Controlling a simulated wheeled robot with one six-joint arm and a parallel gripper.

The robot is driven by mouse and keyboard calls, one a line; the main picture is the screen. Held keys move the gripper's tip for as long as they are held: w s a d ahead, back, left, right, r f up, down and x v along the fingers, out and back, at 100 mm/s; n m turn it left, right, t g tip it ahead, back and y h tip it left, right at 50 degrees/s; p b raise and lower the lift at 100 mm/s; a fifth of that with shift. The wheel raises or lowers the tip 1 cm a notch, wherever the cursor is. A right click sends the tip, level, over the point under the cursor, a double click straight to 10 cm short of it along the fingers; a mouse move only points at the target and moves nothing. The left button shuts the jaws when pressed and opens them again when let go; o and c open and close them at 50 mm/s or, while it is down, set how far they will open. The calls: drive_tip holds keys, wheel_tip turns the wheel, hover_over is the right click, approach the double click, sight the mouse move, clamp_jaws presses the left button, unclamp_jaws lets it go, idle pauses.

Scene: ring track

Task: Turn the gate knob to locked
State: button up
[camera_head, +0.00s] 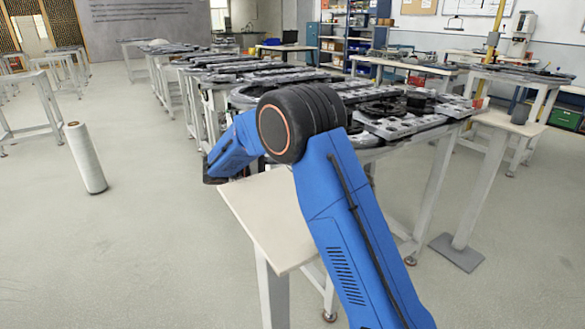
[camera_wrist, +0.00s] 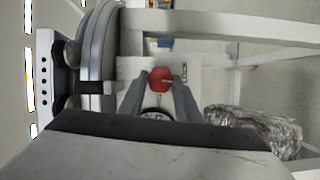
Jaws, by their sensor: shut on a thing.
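The red gate knob (camera_wrist: 159,75) sits on a pale panel (camera_wrist: 130,67) in the middle of the wrist view. My gripper (camera_wrist: 160,83) has one finger on each side of the knob and is shut on it. Dark lettering that seems to read LOCK (camera_wrist: 184,74) is on the panel just right of the knob. A pale mark on the knob points roughly right, toward the lettering; its exact angle is too small to tell. In the head view my arm hides the knob and gripper.
A round dial (camera_wrist: 155,113) shows partly between my fingers. A crumpled silvery bundle (camera_wrist: 252,130) lies close at the right of the wrist view. In the head view, a track-covered table (camera_head: 400,130) stands behind my arm and a bare white table (camera_head: 268,225) in front. Open floor lies left.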

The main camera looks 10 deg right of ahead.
idle(0.3)
drive_tip(key=o, duration=1.1)
drive_tip(key=shift+c, duration=0.2)
